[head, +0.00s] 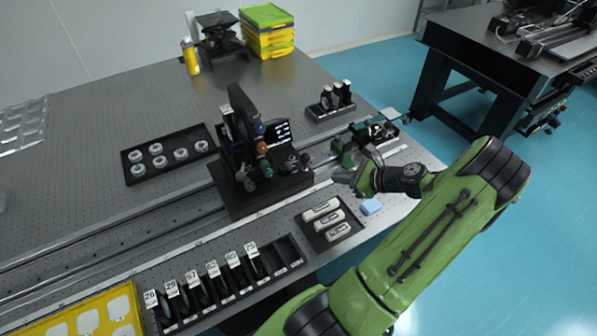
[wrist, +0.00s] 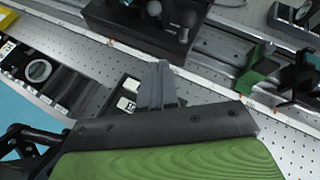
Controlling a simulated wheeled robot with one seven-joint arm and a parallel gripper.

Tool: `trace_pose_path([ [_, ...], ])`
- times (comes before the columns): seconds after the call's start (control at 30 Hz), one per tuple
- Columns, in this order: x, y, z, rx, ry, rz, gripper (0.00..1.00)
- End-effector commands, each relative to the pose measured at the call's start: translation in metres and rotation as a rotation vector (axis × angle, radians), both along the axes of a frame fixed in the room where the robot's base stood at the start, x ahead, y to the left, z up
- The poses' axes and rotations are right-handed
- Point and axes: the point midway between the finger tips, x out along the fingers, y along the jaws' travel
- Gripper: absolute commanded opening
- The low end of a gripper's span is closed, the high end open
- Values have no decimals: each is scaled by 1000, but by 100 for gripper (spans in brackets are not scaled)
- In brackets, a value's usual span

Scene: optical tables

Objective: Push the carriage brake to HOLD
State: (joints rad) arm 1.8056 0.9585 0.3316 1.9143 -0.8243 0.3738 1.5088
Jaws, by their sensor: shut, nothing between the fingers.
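The black carriage (head: 268,192) sits on the long rail in the middle of the table, with an upright plate and several coloured knobs (head: 262,148) on it. I cannot tell which part is the brake, and no HOLD marking is readable. The carriage's lower edge also shows at the top of the wrist view (wrist: 135,32). My gripper (head: 341,178) is shut and empty, to the right of the carriage and apart from it, above the table near the rail. Its closed fingers (wrist: 158,72) point toward the carriage side in the wrist view.
A green rail block (head: 342,152) stands right of the carriage, close to my gripper. A slotted rack (head: 215,305) of numbered plates stands front left. The back table surface is mostly clear.

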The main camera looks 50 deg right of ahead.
Motion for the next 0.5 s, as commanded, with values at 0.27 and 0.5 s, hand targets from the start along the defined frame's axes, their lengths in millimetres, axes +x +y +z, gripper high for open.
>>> trace_pose_path([
  [0.27,28,6,-17,2,1,7,0],
  [0.5,74,13,-45,1,0,8,0],
])
